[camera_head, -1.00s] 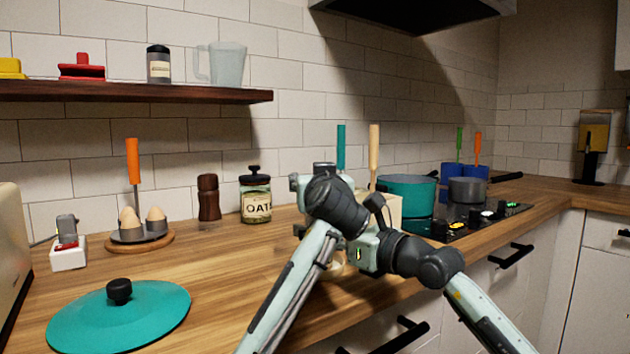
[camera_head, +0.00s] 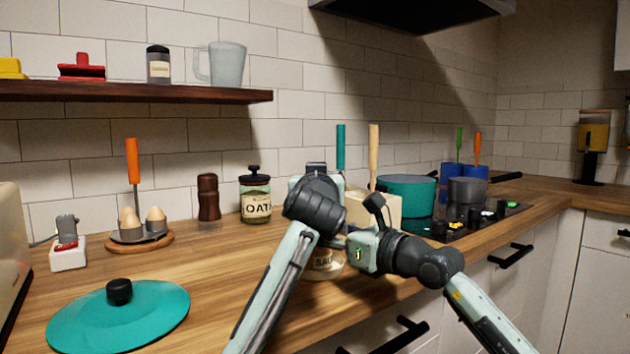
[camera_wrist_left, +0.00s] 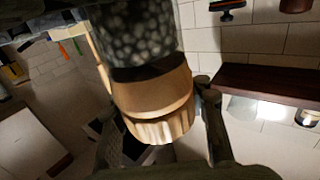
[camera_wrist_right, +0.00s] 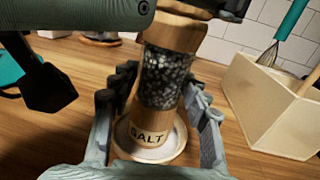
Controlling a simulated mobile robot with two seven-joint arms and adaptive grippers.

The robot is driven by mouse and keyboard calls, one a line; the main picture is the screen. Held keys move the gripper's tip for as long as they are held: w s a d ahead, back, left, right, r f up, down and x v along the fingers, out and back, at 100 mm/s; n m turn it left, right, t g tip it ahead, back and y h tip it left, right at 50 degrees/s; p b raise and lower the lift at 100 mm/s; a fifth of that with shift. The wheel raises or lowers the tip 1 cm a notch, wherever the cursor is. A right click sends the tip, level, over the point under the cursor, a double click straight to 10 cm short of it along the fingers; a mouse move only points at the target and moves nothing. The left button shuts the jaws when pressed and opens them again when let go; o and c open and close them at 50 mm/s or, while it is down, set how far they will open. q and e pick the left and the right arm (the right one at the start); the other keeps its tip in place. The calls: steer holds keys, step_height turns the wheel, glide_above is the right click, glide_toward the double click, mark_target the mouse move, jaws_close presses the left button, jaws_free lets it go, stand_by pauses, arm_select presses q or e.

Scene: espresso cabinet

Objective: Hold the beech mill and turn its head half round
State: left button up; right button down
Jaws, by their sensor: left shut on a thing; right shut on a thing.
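The beech mill (camera_wrist_right: 152,132) has a light wood base labelled SALT, a clear middle full of dark grains and a wooden head. It stands upright on a small white saucer (camera_wrist_right: 172,150) near the counter's front edge. My right gripper (camera_wrist_right: 160,115) is shut on the mill's body, one finger on each side. My left gripper (camera_wrist_left: 160,118) is shut on the ribbed beech head (camera_wrist_left: 160,112) from above. In the head view my arms hide most of the mill, and only its lower part (camera_head: 322,262) shows below them.
A cream box (camera_wrist_right: 265,105) with utensils stands close beside the mill. A teal pot (camera_head: 408,195) and the hob are farther right. A dark mill (camera_head: 208,197), an oats jar (camera_head: 256,200) and an egg holder are behind left; a teal lid (camera_head: 120,315) lies front left.

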arm_select(q)
steer(key=shift+d+m+h, duration=0.3)
steer(key=shift+m+h, duration=0.4)
steer(key=shift+h, duration=0.4)
steer(key=o, duration=1.3)
steer(key=shift+s, duration=0.15)
steer(key=s, duration=0.4)
steer(key=s+a, duration=0.1)
steer(key=s, duration=0.6)
steer(key=shift+s+a, duration=0.35)
steer(key=shift+a, duration=0.05)
steer(key=shift+o, duration=0.5)
